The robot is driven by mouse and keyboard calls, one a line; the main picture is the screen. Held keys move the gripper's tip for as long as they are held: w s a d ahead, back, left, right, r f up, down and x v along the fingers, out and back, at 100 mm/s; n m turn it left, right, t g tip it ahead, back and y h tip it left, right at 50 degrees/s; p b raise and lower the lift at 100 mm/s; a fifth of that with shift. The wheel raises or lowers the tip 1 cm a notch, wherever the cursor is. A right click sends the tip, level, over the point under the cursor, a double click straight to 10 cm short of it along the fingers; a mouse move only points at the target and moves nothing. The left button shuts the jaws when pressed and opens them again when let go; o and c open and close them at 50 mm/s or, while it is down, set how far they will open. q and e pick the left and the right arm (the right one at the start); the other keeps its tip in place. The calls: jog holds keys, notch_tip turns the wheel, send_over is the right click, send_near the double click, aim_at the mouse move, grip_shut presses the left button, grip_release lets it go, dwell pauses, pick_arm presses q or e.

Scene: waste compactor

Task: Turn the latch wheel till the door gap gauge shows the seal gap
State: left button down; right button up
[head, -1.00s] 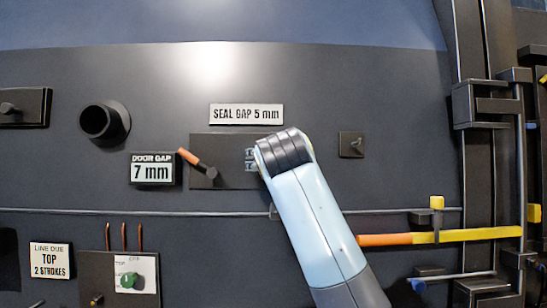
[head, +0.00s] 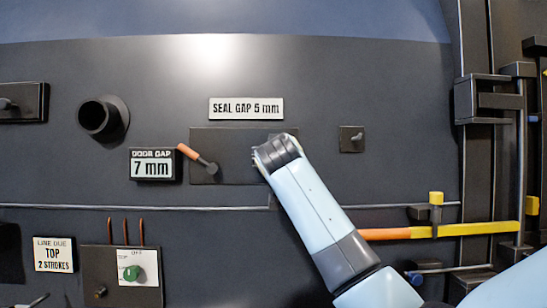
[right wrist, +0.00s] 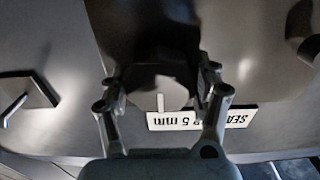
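The door gap gauge (head: 152,168) reads 7 mm in the head view. The sign (head: 246,108) above reads SEAL GAP 5 mm; it shows upside down in the right wrist view (right wrist: 203,119). A lever with an orange grip (head: 188,152) sits on a dark plate (head: 232,145), its grip tilted up to the left. I cannot make out a whole latch wheel; my right arm covers the plate's right part. In the right wrist view my right gripper (right wrist: 160,85) has its fingers apart around a dark shape; I cannot tell whether they grip it. My left gripper is not in view.
A round dark pipe stub (head: 100,119) juts out at the left. A small knob plate (head: 351,139) is right of my arm. A yellow and orange bar (head: 465,230) lies at the lower right. A panel with a green knob (head: 132,272) is at the lower left.

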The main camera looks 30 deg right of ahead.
jog(key=c, duration=0.6)
jog(key=shift+o, duration=0.2)
jog(key=shift+f+m+b, duration=0.1)
jog(key=shift+m+b, duration=0.5)
jog(key=shift+b, duration=0.4)
jog(key=m+b, duration=0.9)
jog(key=b, duration=0.1)
jog(key=shift+m+b, duration=0.3)
jog(key=shift+b, duration=0.05)
jog(key=m+b, duration=0.3)
jog(key=m, duration=0.1)
jog(key=shift+b, duration=0.3)
jog(key=shift+m+b, duration=0.85)
jog(key=shift+m, duration=0.75)
